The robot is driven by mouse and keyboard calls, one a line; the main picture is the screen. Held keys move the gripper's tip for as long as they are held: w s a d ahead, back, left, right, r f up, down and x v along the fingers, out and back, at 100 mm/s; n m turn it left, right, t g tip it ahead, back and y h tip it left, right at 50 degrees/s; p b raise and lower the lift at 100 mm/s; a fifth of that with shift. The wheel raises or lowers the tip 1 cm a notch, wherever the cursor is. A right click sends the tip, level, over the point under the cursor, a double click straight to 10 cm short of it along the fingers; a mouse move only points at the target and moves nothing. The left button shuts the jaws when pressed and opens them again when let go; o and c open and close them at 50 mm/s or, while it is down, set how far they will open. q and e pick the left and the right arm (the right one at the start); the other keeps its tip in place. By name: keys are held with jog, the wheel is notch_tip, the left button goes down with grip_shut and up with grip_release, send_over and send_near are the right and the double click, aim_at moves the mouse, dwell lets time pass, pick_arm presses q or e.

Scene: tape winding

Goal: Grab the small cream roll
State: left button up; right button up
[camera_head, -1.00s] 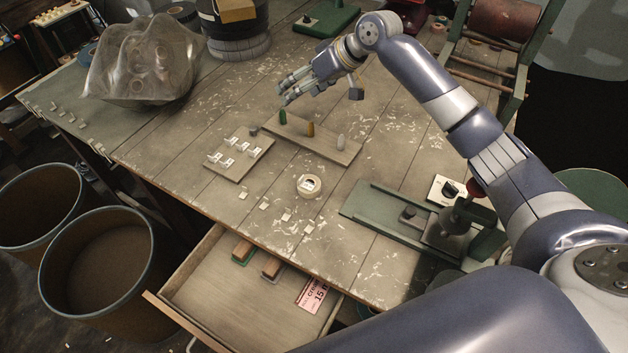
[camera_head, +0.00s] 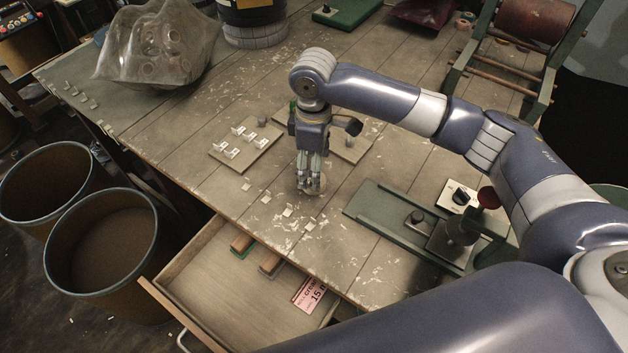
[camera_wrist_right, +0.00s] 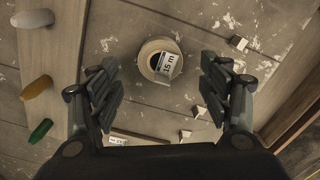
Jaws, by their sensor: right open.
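The small cream roll (camera_wrist_right: 152,50) lies flat on the wooden table, with a white "15 m" label on it. It shows in the right wrist view ahead of and between the two fingers. In the head view the roll (camera_head: 318,189) is partly hidden by my right gripper (camera_head: 309,188), which points down just over it. In the right wrist view my right gripper (camera_wrist_right: 160,85) is open, with one finger on each side and nothing between the pads. Whether the fingers are level with the roll, I cannot tell. My left gripper is not in view.
A board with white clips (camera_head: 245,143) lies left of the gripper. A board with coloured pegs (camera_head: 350,150) is partly behind the arm. A green fixture (camera_head: 385,215) stands to the right. An open drawer (camera_head: 215,270) juts out in front. Small white tabs lie around the roll.

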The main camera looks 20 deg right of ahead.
notch_tip(320, 180, down, 5)
jog(key=shift+r, duration=0.2)
jog(key=shift+c, duration=0.2)
jog(key=c, duration=1.2)
jog(key=shift+r, duration=0.1)
